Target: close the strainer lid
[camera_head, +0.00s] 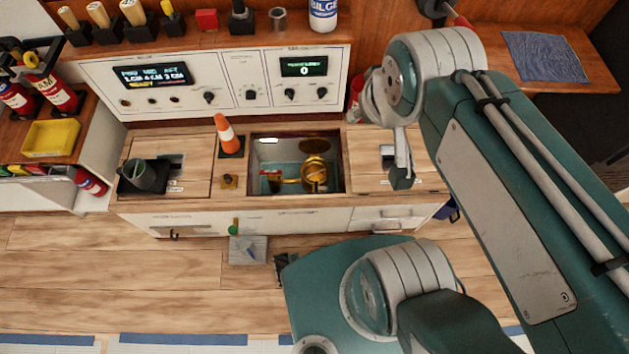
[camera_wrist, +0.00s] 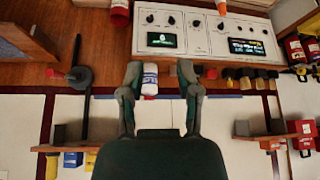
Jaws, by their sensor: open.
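The strainer is a brass, round-bodied fitting (camera_head: 315,178) inside a recessed well in the wooden counter, in the head view. A dark brownish disc (camera_head: 313,145) shows at the back of the well, above the brass body. It may be the lid standing open, but it is too small to be sure. My gripper (camera_wrist: 161,75) is open in the wrist view, its two fingers apart. A white bottle shows between them, set back behind the fingertips and not held. The strainer is not recognisable in the wrist view. My arm hangs right of the well in the head view.
The control panel (camera_head: 215,85) rises behind the counter. A white labelled bottle (camera_head: 323,12) stands on the shelf above.

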